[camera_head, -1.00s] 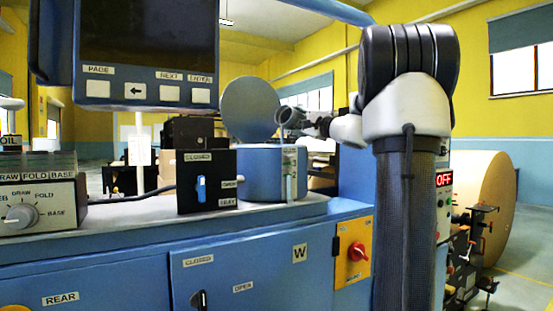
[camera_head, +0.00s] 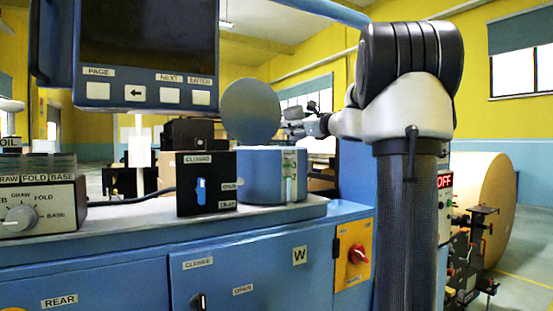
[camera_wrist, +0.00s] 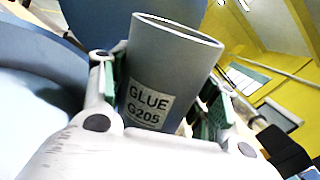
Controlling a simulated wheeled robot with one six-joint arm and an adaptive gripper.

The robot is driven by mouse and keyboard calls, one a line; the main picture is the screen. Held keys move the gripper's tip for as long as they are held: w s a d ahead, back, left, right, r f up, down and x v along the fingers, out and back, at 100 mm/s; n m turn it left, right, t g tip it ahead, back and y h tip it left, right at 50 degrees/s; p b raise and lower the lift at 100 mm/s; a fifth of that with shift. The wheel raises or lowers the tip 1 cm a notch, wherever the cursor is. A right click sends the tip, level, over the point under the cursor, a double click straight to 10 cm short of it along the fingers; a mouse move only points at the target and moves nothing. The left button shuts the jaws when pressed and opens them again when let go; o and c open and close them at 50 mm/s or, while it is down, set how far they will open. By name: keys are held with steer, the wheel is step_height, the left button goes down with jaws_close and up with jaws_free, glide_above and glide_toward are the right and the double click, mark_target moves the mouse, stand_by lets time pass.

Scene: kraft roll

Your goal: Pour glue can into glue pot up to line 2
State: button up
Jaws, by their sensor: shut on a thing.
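The grey glue can (camera_wrist: 165,75), labelled GLUE G205, is between the two fingers of my gripper (camera_wrist: 160,105), which is shut on it. Its open mouth faces the top of the wrist view; its contents do not show. In the head view my gripper (camera_head: 300,124) is just above and right of the blue glue pot (camera_head: 262,178). The can is small and unclear there. The pot's round lid (camera_head: 250,110) stands raised. A level strip (camera_head: 290,176) marked 2 is on the pot's right front. The glue level inside is hidden or unclear.
A black switch box (camera_head: 205,183) stands left of the pot on the grey bench top (camera_head: 130,215). A monitor panel (camera_head: 145,60) and a knob box (camera_head: 40,208) are further left. A yellow plate with a red knob (camera_head: 356,254) is below right.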

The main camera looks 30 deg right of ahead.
steer(key=d+m, duration=0.1)
steer(key=f+m+b, duration=0.1)
steer(key=m, duration=0.1)
steer(key=shift+w+d+f+g, duration=0.3)
steer(key=shift+w+d, duration=0.05)
steer(key=shift+w+d+r+m+b, duration=0.15)
steer(key=shift+d+r+m+b, duration=0.25)
steer(key=shift+m, duration=0.7)
steer(key=shift+r, duration=2.05)
